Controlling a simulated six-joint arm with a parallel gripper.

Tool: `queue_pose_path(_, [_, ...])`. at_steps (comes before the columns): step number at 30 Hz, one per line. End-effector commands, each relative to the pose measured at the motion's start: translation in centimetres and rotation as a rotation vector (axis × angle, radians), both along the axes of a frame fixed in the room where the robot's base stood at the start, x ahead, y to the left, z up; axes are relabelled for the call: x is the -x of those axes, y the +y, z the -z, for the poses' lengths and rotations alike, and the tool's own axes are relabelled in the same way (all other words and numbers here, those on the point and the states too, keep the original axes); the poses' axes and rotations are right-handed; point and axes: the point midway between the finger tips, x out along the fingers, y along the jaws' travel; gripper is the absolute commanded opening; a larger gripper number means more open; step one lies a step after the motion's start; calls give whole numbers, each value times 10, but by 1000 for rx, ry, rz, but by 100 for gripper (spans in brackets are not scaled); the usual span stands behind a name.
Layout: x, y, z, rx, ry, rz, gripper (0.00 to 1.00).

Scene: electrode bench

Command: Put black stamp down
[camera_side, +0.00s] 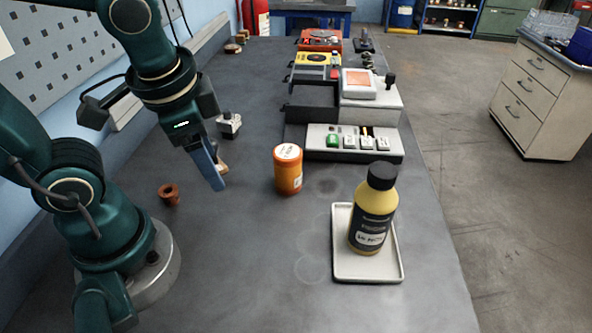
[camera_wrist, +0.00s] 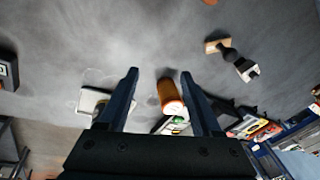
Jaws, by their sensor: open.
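My gripper (camera_side: 214,180) is open and points down over the bench, left of the orange jar, in the side view. In the wrist view its two fingers (camera_wrist: 160,85) are spread with nothing held between them. A stamp with a tan wooden base and black handle (camera_wrist: 224,49) rests on the bench, right of the fingers and apart from them. In the side view only its tan part (camera_side: 222,167) shows beside the fingers; the rest is hidden.
An orange jar (camera_side: 288,170) stands right of my gripper. A yellow bottle (camera_side: 373,210) stands on a white tray (camera_side: 367,277). A small copper piece (camera_side: 169,194) is at left. A grey rack (camera_side: 319,152) and several devices line the back right. The front bench is clear.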

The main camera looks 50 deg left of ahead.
Motion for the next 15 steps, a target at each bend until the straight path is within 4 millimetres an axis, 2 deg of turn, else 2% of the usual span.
queue_pose_path(6, [0, -13, -20, 189, -226, -206, 66])
queue_pose_path(15, [-1, -18, -25, 249, -290, -266, 66])
